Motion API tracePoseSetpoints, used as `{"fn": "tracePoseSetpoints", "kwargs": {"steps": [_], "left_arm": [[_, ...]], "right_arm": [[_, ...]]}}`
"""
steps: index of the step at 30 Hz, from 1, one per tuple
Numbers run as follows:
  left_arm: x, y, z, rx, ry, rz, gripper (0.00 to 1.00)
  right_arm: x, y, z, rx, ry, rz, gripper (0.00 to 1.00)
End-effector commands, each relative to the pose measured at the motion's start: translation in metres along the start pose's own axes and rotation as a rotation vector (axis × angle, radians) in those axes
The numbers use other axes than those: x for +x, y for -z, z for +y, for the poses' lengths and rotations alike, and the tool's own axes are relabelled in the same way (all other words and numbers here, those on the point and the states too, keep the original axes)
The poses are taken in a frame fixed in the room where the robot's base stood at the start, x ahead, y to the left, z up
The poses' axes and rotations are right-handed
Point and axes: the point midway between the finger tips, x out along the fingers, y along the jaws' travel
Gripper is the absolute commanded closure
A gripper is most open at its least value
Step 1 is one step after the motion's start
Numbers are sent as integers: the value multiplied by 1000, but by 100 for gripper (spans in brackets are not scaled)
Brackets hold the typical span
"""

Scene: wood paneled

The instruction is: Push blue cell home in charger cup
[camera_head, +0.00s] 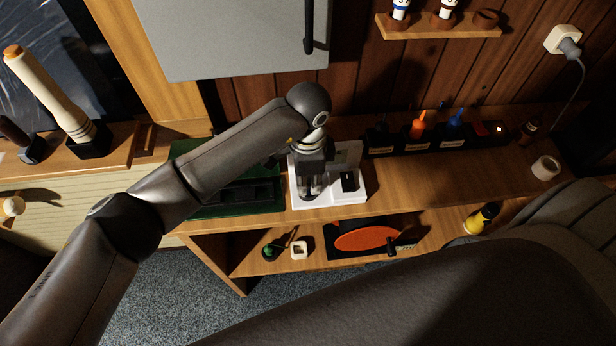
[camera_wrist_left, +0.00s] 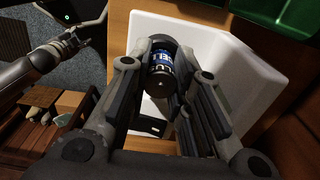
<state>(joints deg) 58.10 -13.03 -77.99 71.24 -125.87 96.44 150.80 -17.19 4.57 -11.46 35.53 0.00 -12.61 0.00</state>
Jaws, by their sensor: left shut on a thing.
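The white charger (camera_head: 356,196) stands on the wooden counter, with a dark slot in its right part. My left gripper (camera_head: 310,188) reaches down over the charger's left part. In the left wrist view, the gripper (camera_wrist_left: 170,90) is shut on the blue cell (camera_wrist_left: 160,70), a dark cylinder with a blue label and white lettering. White charger walls (camera_wrist_left: 240,70) show behind and to the right of it. The charger cup is hidden behind the fingers and cell, so I cannot tell how deep the cell sits.
A green tray (camera_head: 180,152) lies left of the charger. Black holders with orange and blue items (camera_head: 418,128) stand behind to the right. A white roll (camera_head: 545,167) lies farther right. The lower shelf holds an orange paddle (camera_head: 366,238). A grey cabinet (camera_head: 230,40) hangs above.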

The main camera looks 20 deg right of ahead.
Motion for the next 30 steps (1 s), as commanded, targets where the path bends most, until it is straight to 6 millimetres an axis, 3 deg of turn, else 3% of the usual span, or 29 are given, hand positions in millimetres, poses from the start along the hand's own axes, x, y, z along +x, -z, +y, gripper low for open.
{"fn": "tracePoseSetpoints", "kwargs": {"steps": [8,9,14,24,30], "left_arm": [[8,0,0,0,0,0,100],[6,0,0,0,0,0,75],[6,0,0,0,0,0,55],[4,0,0,0,1,1,55],[-22,0,-1,0,4,2,55]], "right_arm": [[7,-1,0,0,0,0,60],[5,0,0,0,0,0,60],[5,0,0,0,0,0,60],[5,-1,2,-1,-2,0,60],[5,-1,1,-1,-1,0,60]]}}
